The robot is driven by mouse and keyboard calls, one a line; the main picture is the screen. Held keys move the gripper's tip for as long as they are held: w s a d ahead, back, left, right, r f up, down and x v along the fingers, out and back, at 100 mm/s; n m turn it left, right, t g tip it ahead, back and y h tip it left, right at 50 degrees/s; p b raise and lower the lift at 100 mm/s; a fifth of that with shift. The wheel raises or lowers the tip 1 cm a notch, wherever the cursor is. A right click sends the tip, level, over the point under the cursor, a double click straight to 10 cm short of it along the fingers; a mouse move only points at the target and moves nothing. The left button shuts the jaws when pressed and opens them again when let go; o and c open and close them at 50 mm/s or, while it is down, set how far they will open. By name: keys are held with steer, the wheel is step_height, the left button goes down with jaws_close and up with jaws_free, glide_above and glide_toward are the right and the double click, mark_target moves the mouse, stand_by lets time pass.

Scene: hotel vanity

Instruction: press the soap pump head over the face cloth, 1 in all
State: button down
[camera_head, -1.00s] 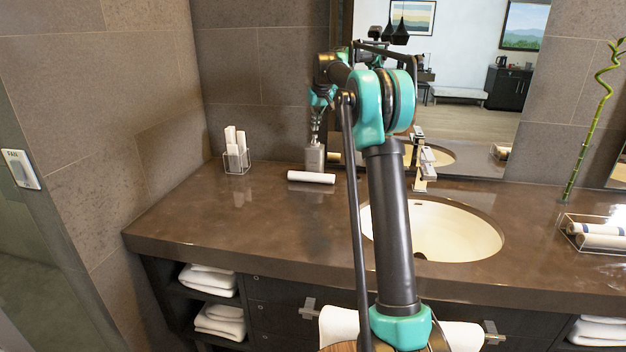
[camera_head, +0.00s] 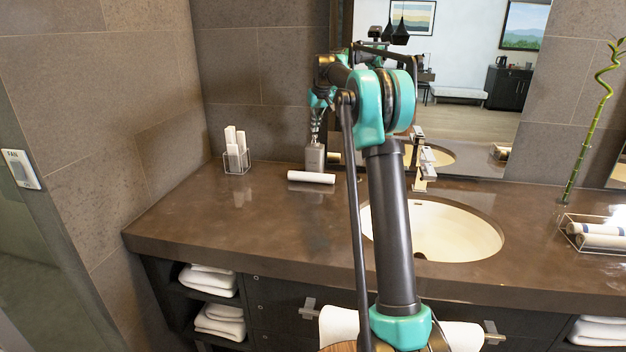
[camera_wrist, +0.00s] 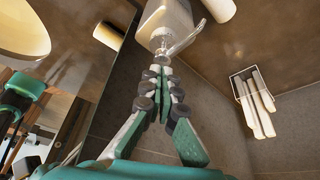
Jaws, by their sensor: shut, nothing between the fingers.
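The soap bottle (camera_head: 315,157) stands upright on the vanity counter near the back wall, left of the sink. In the wrist view its pale body is at the top and its silver pump head (camera_wrist: 175,46) has a spout pointing right. The white rolled face cloth (camera_head: 311,177) lies on the counter just in front of the bottle; it also shows in the wrist view (camera_wrist: 218,9). My gripper (camera_wrist: 161,72) is shut and empty, its tips right at the pump head, above the bottle. Whether they touch is unclear.
The faucet (camera_head: 425,160) and sink (camera_head: 445,232) are to the right. A tray of rolled towels (camera_head: 598,235) sits at far right. The left front counter is clear.

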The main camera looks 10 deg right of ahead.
steer(key=shift+f, duration=1.15)
steer(key=shift+r, duration=1.4)
steer(key=shift+r, duration=3)
